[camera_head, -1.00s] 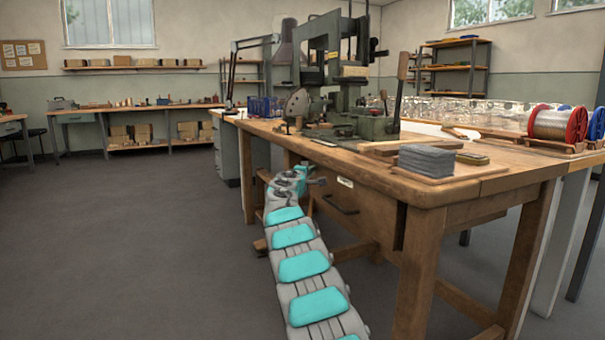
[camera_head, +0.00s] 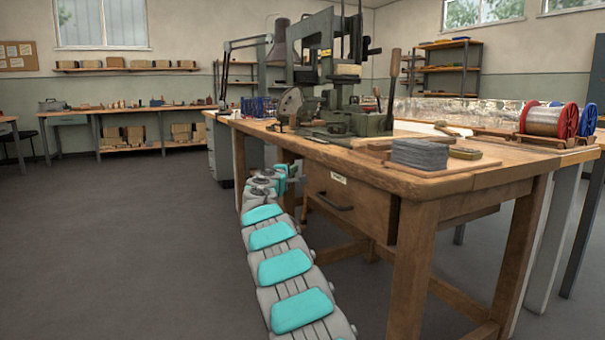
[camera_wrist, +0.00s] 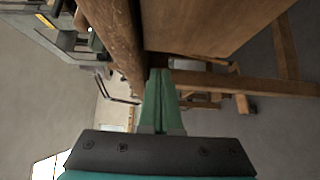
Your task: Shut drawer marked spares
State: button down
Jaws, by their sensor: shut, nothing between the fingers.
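The wooden drawer (camera_head: 355,210) hangs under the front of the workbench. It has a small pale label (camera_head: 338,178), too small to read, and a dark bar handle (camera_head: 335,203). A dark gap shows between its right end and the bench leg; I cannot tell how far it stands out. My gripper (camera_wrist: 160,72) has its green fingers together and empty in the wrist view. They point along the bench beside a wide wooden panel (camera_wrist: 210,25), which I cannot surely name as the drawer. In the head view my arm ends left of the drawer, its fingers not clear.
The workbench (camera_head: 480,183) carries a green machine (camera_head: 370,122), a grey block stack (camera_head: 420,153) and wire spools (camera_head: 545,120). Its front leg (camera_head: 412,270) and lower rails stand right of my arm. The floor (camera_head: 110,250) to the left is open.

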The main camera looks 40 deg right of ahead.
jog(key=v, duration=0.9)
jog(key=shift+a, duration=0.15)
jog(key=shift+w, duration=0.1)
